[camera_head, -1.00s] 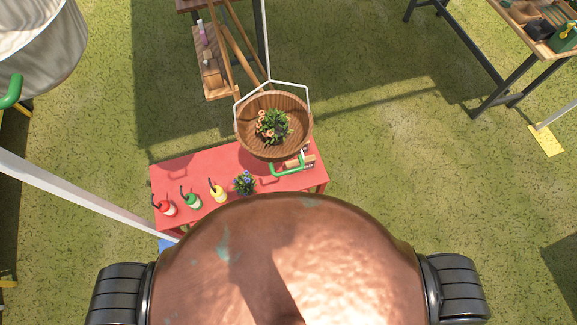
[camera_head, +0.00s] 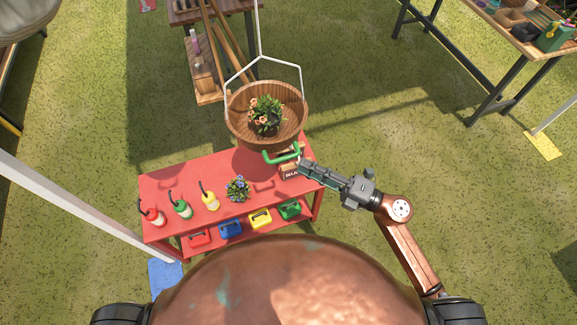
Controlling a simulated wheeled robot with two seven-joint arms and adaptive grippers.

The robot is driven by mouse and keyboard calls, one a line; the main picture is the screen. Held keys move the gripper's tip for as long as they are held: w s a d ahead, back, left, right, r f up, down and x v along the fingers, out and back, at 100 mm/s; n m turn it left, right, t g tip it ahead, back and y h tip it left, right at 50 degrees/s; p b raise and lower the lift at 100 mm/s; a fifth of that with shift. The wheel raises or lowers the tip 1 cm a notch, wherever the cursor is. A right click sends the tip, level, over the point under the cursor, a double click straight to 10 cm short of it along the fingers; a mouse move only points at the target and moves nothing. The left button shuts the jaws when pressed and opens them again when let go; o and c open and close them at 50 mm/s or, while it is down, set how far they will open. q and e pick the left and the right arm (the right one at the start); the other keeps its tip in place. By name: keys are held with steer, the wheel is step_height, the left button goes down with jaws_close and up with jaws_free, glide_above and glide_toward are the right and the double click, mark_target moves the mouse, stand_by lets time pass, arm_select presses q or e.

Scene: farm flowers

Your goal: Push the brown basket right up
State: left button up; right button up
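The brown basket (camera_head: 290,127) is a round wooden bowl that hangs from a white frame and a thin pole, above the back of a red table. A plant with orange flowers and green leaves (camera_head: 266,113) sits in it. A green handle-like bar (camera_head: 281,157) shows just below its front rim; whether it is joined to the basket I cannot tell. My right gripper (camera_head: 305,168) reaches in from the right, with its fingers pointing left over the table's right end, below and right of the basket. The fingers line up as one narrow bar, so their opening is unclear. My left gripper is out of view.
The red table (camera_head: 165,185) carries several colored bottles (camera_head: 182,208), a blue-flowered plant (camera_head: 237,188) and a small labelled box (camera_head: 291,173). Colored boxes (camera_head: 260,218) sit on its lower shelf. Wooden workbenches stand behind.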

mark_target(285, 156)
steer(key=p+x, duration=0.1)
steer(key=x, duration=0.6)
steer(key=shift+s+a+r, duration=0.1)
steer(key=shift+a+r, duration=0.05)
steer(key=shift+a, duration=0.1)
steer(key=shift+c, duration=0.4)
steer(key=c, duration=0.6)
jaws_close()
